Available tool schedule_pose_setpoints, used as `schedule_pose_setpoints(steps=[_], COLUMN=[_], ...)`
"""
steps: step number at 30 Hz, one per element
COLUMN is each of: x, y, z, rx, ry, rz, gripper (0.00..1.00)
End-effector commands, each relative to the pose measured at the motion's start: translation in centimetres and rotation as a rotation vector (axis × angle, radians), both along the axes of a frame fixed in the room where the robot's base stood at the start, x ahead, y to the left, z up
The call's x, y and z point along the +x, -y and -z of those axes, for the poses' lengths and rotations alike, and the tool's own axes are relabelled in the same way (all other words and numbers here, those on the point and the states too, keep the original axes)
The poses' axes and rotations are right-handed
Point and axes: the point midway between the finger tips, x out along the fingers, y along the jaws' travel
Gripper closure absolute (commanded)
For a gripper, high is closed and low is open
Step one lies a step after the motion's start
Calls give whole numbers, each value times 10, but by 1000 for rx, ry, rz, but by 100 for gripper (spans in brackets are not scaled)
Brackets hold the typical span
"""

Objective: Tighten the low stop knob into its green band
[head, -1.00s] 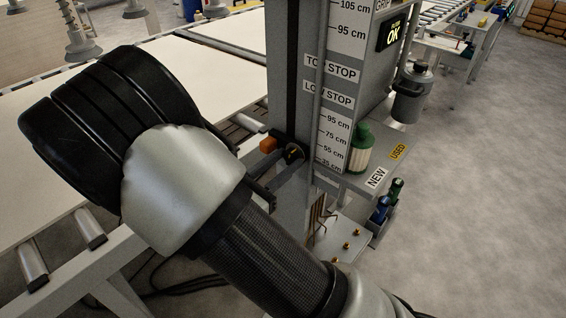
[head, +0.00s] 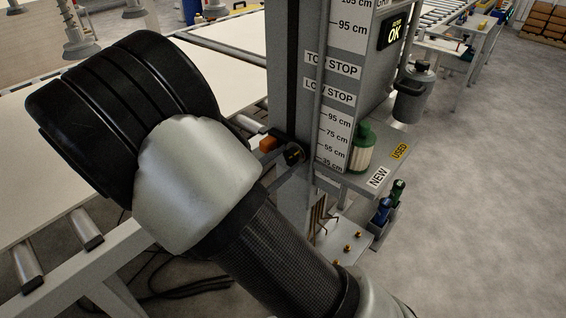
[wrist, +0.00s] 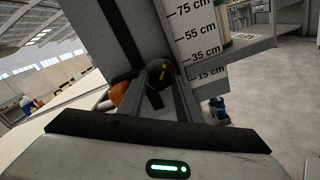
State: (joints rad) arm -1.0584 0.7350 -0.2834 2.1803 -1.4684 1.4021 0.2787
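The low stop knob (head: 293,154) is a small black round knob with a yellow mark, low on the grey post beside the scale. In the wrist view the knob (wrist: 161,72) sits at the far end of my gripper (wrist: 162,80), between the two grey fingertips. I cannot tell whether the fingers press on it. In the head view my wrist hides most of the gripper. An orange block (head: 268,143) is just left of the knob; it also shows in the wrist view (wrist: 119,94). No green band can be made out. The LOW STOP label (head: 329,92) is above.
A shelf marked NEW and USED (head: 382,165) juts out right of the post, with a green-topped canister (head: 363,146) on it. A conveyor with pale panels (head: 225,68) lies to the left. A display (head: 394,33) reads OK. Open floor is at right.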

Motion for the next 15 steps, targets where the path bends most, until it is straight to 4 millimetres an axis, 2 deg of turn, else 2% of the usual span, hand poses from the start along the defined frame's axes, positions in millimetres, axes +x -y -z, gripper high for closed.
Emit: schedule_pose_setpoints(steps=[1, 3, 11, 15], x=[0, 0, 0, -5], y=[0, 0, 0, -7], z=[0, 0, 0, 0], rx=[0, -1, -1, -1], ry=[-1, -1, -1, -2], rz=[-1, 0, 0, -3], gripper=[59, 51, 51, 51])
